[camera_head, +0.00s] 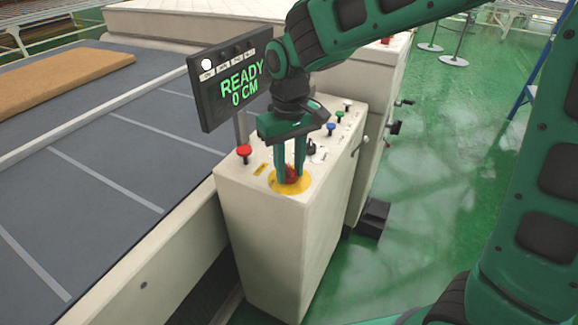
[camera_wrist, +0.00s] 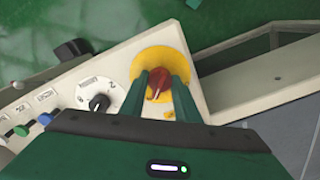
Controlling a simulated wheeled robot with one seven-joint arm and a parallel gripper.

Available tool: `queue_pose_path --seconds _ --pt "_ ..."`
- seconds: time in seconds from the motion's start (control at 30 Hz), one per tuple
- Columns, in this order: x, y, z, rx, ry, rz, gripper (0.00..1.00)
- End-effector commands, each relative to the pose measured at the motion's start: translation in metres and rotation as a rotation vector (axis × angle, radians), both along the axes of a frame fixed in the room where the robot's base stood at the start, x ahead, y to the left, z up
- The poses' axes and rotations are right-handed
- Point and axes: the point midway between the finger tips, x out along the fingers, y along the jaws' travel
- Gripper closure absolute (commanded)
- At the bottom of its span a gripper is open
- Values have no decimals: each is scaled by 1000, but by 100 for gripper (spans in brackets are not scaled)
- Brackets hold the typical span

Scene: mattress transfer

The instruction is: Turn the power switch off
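The power switch looks to be the red rotary knob (camera_head: 291,174) on a round yellow plate (camera_head: 277,186), on top of the cream control cabinet (camera_head: 262,225). In the wrist view the red knob (camera_wrist: 158,84) shows between the two green fingers, with the yellow plate (camera_wrist: 162,60) around it. My gripper (camera_head: 291,176) points down over the plate. Its fingers stand close on both sides of the knob and look shut on it. The fingers hide part of the knob. The display (camera_head: 235,83) reads "READY 0 CM", with a white lamp (camera_head: 208,65) lit.
A red mushroom button (camera_head: 244,151) is left of my gripper. A black selector knob (camera_wrist: 99,103), a blue button (camera_head: 331,128) and a green button (camera_head: 339,115) are close by. The display panel stands close to the arm. A brown mattress (camera_head: 65,80) lies at the left.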

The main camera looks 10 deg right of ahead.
Motion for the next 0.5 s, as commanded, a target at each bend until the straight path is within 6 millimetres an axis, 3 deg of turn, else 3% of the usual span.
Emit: queue_pose_path --seconds 0.5 --pt "1 -1 1 -1 0 96 93"
